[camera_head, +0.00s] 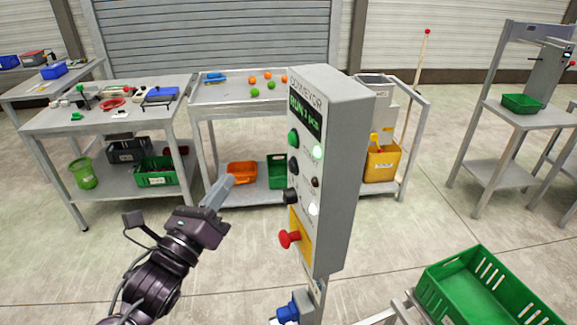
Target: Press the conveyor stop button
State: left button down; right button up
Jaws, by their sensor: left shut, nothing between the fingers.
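A grey conveyor control box (345,150) stands upright on a post in the middle of the head view. Its display (304,114) is lit green and reads "RUN". Below it are a green button (293,138), black knobs and lit white lamps. A red mushroom button (289,238) sticks out from a yellow plate (300,236) low on the front. My left gripper (219,190) is shut and empty, to the left of the box and apart from it. Its fingers point up and right, higher in the picture than the red button. My right gripper is not in view.
A blue connector (288,311) sits under the box. A green crate (480,290) stands at the lower right. Behind are a tool table (50,120), a table with orange and green balls (225,95) and a yellow bin (382,163). The floor left of the box is clear.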

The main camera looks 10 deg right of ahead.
aim_at(292, 166)
pick_arm(q)
jog(key=w+d, duration=0.2)
jog(key=d, duration=0.6)
jog(key=shift+d, duration=0.3)
jog(key=shift+d, duration=0.15)
dwell(1.8)
jog(key=shift+w+d, duration=0.1)
jog(key=shift+d, duration=0.15)
jog(key=shift+w+d, duration=0.1)
jog(key=shift+d, duration=0.35)
dwell(0.7)
jog(key=shift+a, duration=0.1)
jog(key=shift+s+a, duration=0.2)
jog(key=shift+a, duration=0.55)
